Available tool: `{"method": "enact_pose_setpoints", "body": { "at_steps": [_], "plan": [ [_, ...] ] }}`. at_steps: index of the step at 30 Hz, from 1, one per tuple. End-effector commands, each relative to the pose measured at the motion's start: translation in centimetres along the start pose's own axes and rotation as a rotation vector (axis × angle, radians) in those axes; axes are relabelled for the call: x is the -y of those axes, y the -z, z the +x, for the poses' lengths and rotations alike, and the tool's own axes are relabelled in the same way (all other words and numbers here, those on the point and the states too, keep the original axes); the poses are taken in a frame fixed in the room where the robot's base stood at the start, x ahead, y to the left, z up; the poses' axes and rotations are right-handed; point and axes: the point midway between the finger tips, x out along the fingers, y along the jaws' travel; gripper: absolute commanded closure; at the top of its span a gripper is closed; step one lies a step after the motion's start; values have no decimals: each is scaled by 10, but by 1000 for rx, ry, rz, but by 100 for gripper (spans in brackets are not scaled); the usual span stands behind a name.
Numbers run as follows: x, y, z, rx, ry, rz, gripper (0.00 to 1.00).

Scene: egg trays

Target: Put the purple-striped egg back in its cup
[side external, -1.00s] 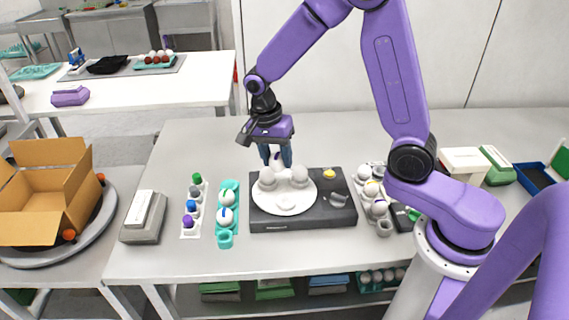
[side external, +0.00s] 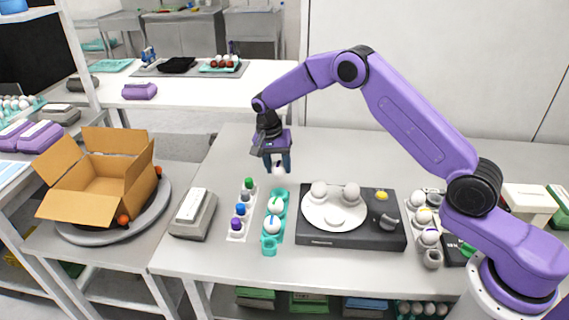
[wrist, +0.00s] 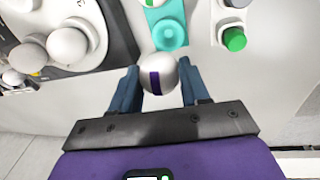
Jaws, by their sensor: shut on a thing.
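My gripper (side external: 277,163) is shut on the purple-striped egg (side external: 279,171), above the far end of the teal egg tray (side external: 263,238). In the wrist view the white egg (wrist: 158,76) with its dark purple band sits between the blue fingertips of my gripper (wrist: 158,80). An empty teal cup (wrist: 170,33) shows just beyond the egg there, apart from it.
A black machine (side external: 350,236) with a white round plate (side external: 333,215) and two plain eggs stands right of the tray. A white strip (side external: 237,233) with coloured capped pieces stands left. A grey box-shaped device (side external: 193,214) is further left. Bare table lies behind the tray.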

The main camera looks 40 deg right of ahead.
Motion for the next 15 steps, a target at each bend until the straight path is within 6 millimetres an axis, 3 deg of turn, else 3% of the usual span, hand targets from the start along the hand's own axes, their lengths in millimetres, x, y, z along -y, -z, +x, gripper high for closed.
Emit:
{"method": "enact_pose_setpoints", "body": {
  "at_steps": [15],
  "plan": [
    [7,-3,41,0,-2,-3,65]
  ]
}}
